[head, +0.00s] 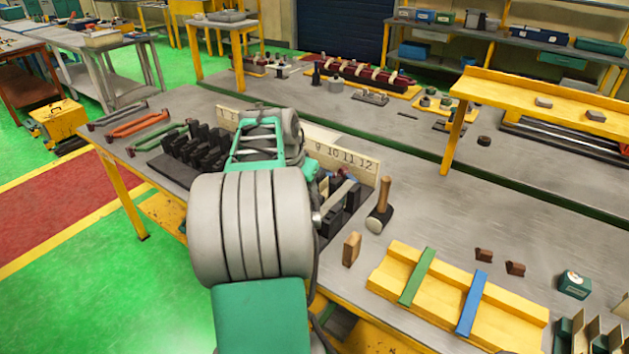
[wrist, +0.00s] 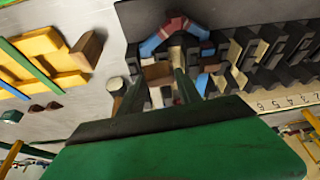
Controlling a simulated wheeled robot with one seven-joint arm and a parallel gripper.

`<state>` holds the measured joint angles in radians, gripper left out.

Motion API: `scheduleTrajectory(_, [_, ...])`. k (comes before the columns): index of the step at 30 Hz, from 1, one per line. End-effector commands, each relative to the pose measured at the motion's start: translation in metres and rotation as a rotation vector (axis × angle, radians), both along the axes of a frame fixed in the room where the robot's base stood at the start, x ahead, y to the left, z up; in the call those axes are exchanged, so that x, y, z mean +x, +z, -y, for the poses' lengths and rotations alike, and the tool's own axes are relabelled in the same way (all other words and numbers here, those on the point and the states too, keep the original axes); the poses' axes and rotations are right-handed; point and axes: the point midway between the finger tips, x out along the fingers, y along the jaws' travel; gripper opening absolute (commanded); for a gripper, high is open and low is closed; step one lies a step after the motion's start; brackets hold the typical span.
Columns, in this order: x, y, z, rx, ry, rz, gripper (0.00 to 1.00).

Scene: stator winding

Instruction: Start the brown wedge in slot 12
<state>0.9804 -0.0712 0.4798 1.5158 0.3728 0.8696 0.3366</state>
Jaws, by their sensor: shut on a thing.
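My gripper (wrist: 160,82) points down into the slotted black block at its numbered 12 end. Its two dark fingers are closed on a brown wedge (wrist: 157,71), which shows between the fingertips in the wrist view. Whether the wedge touches slot 12 or is inside it cannot be told. The black slotted stator block (wrist: 270,48) runs to the right in the wrist view. In the head view my arm covers the gripper, the wedge and much of the block. The cream number board (head: 345,158) behind the block shows 9, 10, 11 and 12.
A blue and red curved piece (wrist: 172,32) arches over the block's end.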

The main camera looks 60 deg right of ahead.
Motion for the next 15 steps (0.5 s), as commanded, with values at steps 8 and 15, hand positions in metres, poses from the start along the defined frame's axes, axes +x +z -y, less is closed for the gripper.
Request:
scheduleTrajectory(8, [-0.027, -0.001, 0.016, -0.003, -0.09, 0.0, 0.0])
scheduleTrajectory(15, [-0.026, -0.015, 0.016, -0.002, -0.086, -0.001, 0.0])
